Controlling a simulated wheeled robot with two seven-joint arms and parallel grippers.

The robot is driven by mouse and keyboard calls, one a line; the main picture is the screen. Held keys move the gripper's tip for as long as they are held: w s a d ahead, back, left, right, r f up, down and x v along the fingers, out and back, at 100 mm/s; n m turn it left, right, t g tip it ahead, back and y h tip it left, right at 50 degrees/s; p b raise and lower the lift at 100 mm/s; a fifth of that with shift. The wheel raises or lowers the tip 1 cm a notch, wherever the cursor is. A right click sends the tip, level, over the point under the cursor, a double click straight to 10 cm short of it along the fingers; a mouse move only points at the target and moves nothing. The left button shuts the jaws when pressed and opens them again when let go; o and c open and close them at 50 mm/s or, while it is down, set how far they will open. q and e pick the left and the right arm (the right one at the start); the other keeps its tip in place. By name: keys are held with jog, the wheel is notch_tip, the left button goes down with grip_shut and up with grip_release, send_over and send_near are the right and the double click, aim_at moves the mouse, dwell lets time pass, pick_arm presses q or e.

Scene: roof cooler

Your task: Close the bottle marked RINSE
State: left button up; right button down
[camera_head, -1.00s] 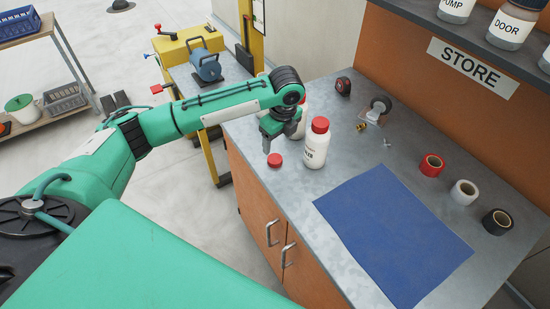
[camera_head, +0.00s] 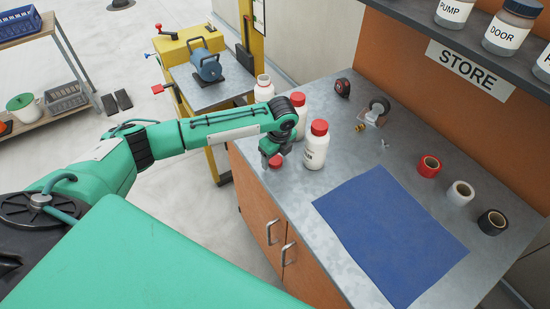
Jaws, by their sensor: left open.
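A white bottle (camera_head: 263,89) with no cap stands at the back left of the grey counter, just behind my left arm; no lettering on it is readable. A loose red cap (camera_head: 275,161) lies on the counter near its left edge. My left gripper (camera_head: 269,160) points down right at this cap, open, partly overlapping it in view; I cannot tell whether it touches it. A white bottle with a red cap (camera_head: 317,146) stands upright right of the gripper, its label too small to read surely. Another red-capped bottle (camera_head: 299,104) stands behind it, partly hidden by my wrist.
A blue mat (camera_head: 390,235) covers the front of the counter. Red (camera_head: 428,167), white (camera_head: 461,193) and black (camera_head: 492,222) tape rolls line the right. The shelf above holds labelled jars (camera_head: 505,30).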

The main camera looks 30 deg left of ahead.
aim_at(276, 160)
pick_arm(q)
jog(key=shift+f, duration=0.3)
jog(key=c, duration=1)
jog(key=shift+c, duration=0.2)
jog(key=shift+r, duration=0.1)
notch_tip(276, 160, up, 20)
jog(key=b, duration=0.3)
